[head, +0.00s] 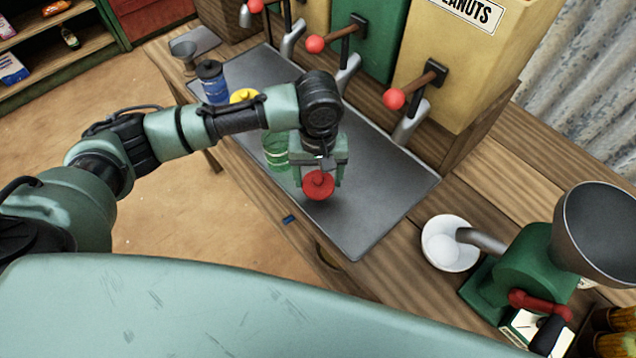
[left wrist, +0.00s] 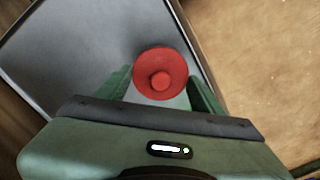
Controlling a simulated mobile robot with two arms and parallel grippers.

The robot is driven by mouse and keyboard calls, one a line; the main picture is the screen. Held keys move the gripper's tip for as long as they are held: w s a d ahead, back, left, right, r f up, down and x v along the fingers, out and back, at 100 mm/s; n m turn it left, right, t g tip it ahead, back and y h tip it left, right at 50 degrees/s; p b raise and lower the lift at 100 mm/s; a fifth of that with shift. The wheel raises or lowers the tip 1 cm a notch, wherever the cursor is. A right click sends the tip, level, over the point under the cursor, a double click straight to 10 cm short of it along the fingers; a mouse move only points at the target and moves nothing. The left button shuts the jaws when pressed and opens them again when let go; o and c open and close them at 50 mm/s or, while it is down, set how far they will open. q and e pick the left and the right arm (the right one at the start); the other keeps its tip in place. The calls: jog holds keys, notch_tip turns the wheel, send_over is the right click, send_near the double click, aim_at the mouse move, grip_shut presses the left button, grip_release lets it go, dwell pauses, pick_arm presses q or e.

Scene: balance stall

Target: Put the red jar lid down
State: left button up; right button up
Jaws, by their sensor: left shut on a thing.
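The red jar lid (head: 319,185) is a round disc with a small knob. My left gripper (head: 320,178) is shut on it and holds it over the grey metal tray (head: 390,200). The lid also shows between the fingers in the left wrist view (left wrist: 160,75), above the tray (left wrist: 85,45) near its edge. I cannot tell how high the lid is above the tray. A green-tinted clear jar (head: 276,152) stands on the tray just behind and left of the gripper, partly hidden by it. My right gripper is not in view.
A blue jar with a dark lid (head: 212,82) and a yellow lid (head: 244,96) are farther back on the tray. Dispensers with red-knobbed levers (head: 394,98) line its far side. A green grinder (head: 525,262) and white bowl (head: 447,245) stand right. The tray's near right part is clear.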

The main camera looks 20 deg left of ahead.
aim_at(318, 186)
pick_arm(q)
jog(key=shift+f, duration=1.9)
jog(key=o, duration=1)
jog(key=shift+f, duration=0.1)
notch_tip(318, 186, up, 12)
jog(key=shift+r+b, duration=0.15)
jog(key=shift+b, duration=0.15)
jog(key=shift+d, duration=0.1)
